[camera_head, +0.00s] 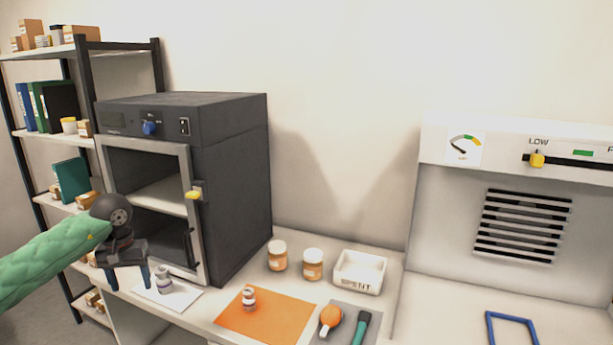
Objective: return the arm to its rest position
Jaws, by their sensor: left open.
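My left gripper (128,278) hangs at the left, in front of the lower part of a dark oven-like cabinet (235,170). Its two blue fingertips point down and stand apart, with nothing between them. My left arm, in a green quilted sleeve, comes in from the left edge. A small vial (163,284) stands on a white mat (183,300) just right of the gripper, apart from it in the picture. My right gripper is not in view.
An orange mat (285,318) carries another small vial (249,300). Two orange-brown jars (277,262) and a white "SPENT" tray (373,259) stand behind. A grey mat holds an orange bulb tool (330,318) and a green-handled tool (362,325). Shelves (110,47) stand left; a hood (480,170) stands right.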

